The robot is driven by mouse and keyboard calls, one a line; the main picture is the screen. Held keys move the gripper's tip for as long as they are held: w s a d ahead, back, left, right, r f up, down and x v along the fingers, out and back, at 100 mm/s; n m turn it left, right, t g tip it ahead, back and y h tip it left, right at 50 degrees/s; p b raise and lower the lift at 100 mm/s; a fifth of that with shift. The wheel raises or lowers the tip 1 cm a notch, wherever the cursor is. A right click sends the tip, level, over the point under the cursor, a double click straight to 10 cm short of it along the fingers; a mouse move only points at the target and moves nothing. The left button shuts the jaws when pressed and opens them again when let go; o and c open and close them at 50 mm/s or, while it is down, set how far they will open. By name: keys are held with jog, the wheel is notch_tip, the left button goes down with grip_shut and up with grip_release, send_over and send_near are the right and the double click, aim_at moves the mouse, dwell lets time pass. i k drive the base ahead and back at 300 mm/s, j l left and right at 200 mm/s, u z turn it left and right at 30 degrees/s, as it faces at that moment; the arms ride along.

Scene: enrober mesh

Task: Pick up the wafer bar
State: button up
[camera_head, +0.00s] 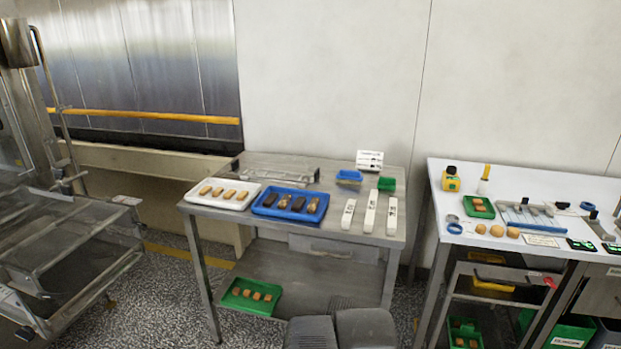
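Several light brown bars (229,194) lie in a row in a white tray (215,205) on the left part of the steel table. Beside it, a blue tray (290,214) holds dark bars (298,204) and brown bars (314,206). A green tray (233,304) on the lower shelf holds several small brown pieces (257,296). I cannot tell which piece is the wafer bar at this size. No gripper can be made out in this view.
Three white strips (370,211), a blue container (349,176) and a green block (386,184) are on the steel table (330,235). A white-topped table (450,179) with tools stands right, across a narrow gap. Steel machinery (70,240) stands left. Two grey rounded shapes are at the bottom edge.

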aim_at(313, 204)
jog(key=i+j+u, duration=0.3)
jog(key=i, duration=0.35)
jog(key=i+u, duration=0.25)
jog(key=i, duration=0.45)
